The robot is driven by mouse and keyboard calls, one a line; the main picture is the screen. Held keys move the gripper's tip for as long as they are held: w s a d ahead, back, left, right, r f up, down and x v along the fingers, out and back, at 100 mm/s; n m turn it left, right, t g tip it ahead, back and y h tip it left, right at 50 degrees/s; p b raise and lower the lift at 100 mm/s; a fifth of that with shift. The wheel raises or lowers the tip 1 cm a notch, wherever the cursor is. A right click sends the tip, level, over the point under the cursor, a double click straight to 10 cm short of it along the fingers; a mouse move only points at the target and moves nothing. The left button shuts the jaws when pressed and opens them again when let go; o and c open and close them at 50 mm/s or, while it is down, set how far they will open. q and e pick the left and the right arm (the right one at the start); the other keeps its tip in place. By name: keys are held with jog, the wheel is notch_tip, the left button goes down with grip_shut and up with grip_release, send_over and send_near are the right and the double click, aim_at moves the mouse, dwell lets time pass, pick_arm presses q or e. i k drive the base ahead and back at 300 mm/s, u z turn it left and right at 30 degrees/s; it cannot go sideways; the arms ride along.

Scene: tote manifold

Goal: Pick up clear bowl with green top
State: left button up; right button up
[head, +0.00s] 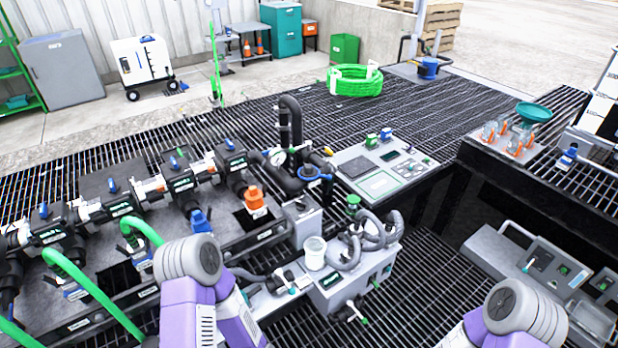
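A teal-green bowl-shaped top (534,112) stands on the raised right bench, among small clear containers with orange parts (497,130). I cannot tell whether this top and a clear bowl below it are one piece. A smaller green-topped item (353,203) stands by grey hoses near the centre, and its lower part is hard to make out. A whitish, translucent open cup (315,252) sits on the grey box in front of it. Purple-and-grey links of both my arms show at the bottom, but neither gripper is visible.
A manifold of black valves (120,208) and green hoses (85,285) fills the left. A control panel (385,165) lies at centre. A coiled green hose (355,80) rests on the grating behind. A grey control box (535,265) stands low at right. Open grating (430,280) lies between.

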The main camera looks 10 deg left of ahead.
aim_at(353, 201)
jog(key=u, duration=0.1)
jog(key=k, duration=0.45)
jog(key=z, duration=1.1)
jog(key=i, duration=4)
jog(key=u, duration=4.1)
